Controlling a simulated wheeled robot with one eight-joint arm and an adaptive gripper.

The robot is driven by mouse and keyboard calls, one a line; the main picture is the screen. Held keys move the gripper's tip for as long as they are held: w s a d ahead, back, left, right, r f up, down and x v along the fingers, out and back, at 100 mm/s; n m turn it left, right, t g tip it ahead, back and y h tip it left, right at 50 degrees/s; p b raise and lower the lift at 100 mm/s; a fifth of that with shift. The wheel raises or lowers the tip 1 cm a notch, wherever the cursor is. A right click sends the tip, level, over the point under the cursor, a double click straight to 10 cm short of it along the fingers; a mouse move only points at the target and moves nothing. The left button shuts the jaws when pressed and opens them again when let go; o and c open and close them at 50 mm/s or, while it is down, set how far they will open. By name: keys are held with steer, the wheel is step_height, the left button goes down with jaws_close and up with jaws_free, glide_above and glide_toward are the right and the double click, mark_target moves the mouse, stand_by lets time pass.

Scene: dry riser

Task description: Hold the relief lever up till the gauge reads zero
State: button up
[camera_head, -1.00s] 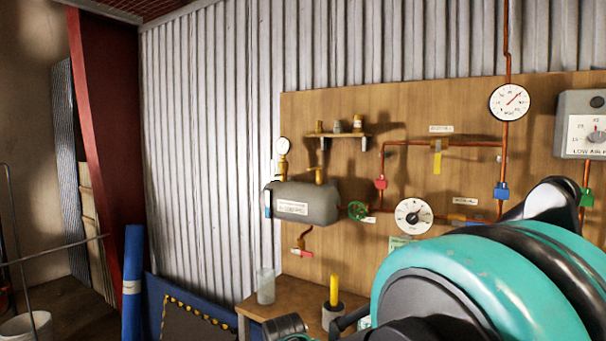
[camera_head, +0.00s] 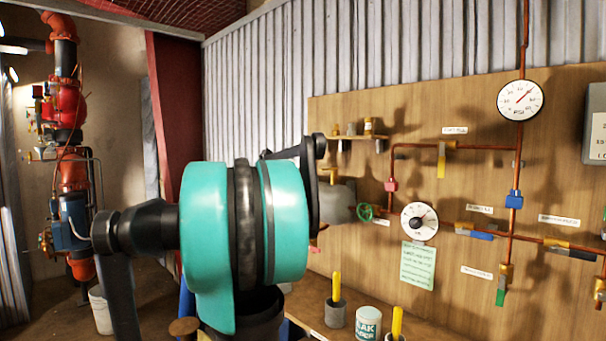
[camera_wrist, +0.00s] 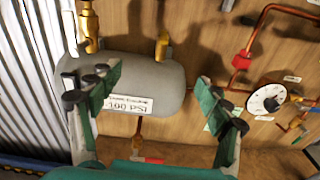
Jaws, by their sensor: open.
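The grey tank (camera_wrist: 150,75), marked 100 PSI, hangs on the wooden board. In the wrist view a brass stem (camera_wrist: 90,30) and a shorter brass fitting (camera_wrist: 163,45) rise from its top. I cannot make out a relief lever on either. The small tank gauge is out of the wrist view and hidden behind my arm in the head view, where only part of the tank (camera_head: 340,197) shows. A large PSI gauge (camera_head: 520,100) is higher on the right, its needle pointing up and right. My gripper (camera_wrist: 160,100) is open and empty, its fingers spread in front of the tank.
A small shelf (camera_head: 357,138) is above. A bench below holds cups (camera_head: 336,315). A red-handled valve (camera_wrist: 148,160) hangs under the tank.

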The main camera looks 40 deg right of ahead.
steer(key=shift+n, duration=0.4)
steer(key=shift+w+d+r, duration=0.1)
steer(key=shift+d+r, duration=0.25)
steer(key=shift+d, duration=1.45)
steer(key=shift+w+d+r, duration=0.15)
steer(key=shift+d+r, duration=0.15)
steer(key=shift+d, duration=1.55)
steer(key=shift+w+d+r, duration=0.1)
steer(key=shift+d+r, duration=0.25)
steer(key=shift+d, duration=1.45)
jaws_close()
